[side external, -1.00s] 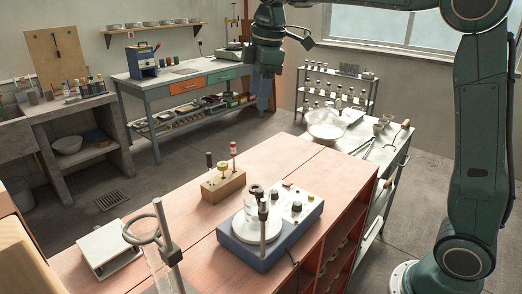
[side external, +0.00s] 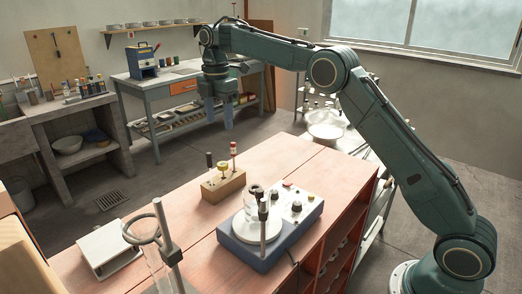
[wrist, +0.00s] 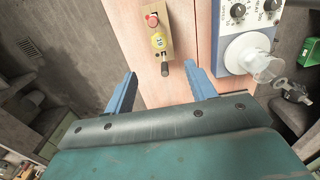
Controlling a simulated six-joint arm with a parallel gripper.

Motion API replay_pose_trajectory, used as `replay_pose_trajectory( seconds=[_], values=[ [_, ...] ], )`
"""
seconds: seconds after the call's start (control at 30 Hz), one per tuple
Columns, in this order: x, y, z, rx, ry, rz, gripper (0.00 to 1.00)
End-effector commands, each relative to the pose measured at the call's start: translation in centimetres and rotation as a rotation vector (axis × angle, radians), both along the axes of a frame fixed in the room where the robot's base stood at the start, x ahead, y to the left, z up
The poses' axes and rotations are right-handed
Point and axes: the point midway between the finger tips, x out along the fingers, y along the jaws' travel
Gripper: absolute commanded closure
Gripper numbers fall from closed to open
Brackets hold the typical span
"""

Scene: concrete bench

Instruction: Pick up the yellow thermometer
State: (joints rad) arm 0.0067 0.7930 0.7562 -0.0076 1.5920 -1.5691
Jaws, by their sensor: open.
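The yellow thermometer (side external: 223,167) stands in the middle of a small wooden block (side external: 224,188), between a black-topped item (side external: 209,160) and a red-topped item (side external: 233,149). In the wrist view the yellow thermometer (wrist: 158,42) shows from above, with the red-topped item (wrist: 151,19) beyond it and the black-topped item (wrist: 165,69) nearer. My gripper (side external: 218,118) is open and empty, pointing down above the block and apart from it.
A blue-and-white stirrer (side external: 275,240) with a glass vessel (side external: 251,196) stands right of the block. A metal ring stand (side external: 165,235) is at the front, and a white flat device (side external: 103,248) lies left. The bench top (side external: 270,162) behind the block is clear.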

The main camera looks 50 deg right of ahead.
Motion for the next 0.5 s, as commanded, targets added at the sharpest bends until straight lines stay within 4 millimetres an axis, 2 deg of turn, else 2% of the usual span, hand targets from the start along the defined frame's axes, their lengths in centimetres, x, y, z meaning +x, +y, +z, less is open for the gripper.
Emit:
replay_pose_trajectory(
  seconds=[0.27, 0.5],
  values=[
    [0.0, 0.0, -0.3, 0.0, 0.002, 0.003, 0.44],
    [0.0, 0.0, -2.2, 0.0, 0.003, 0.002, 0.44]
  ],
)
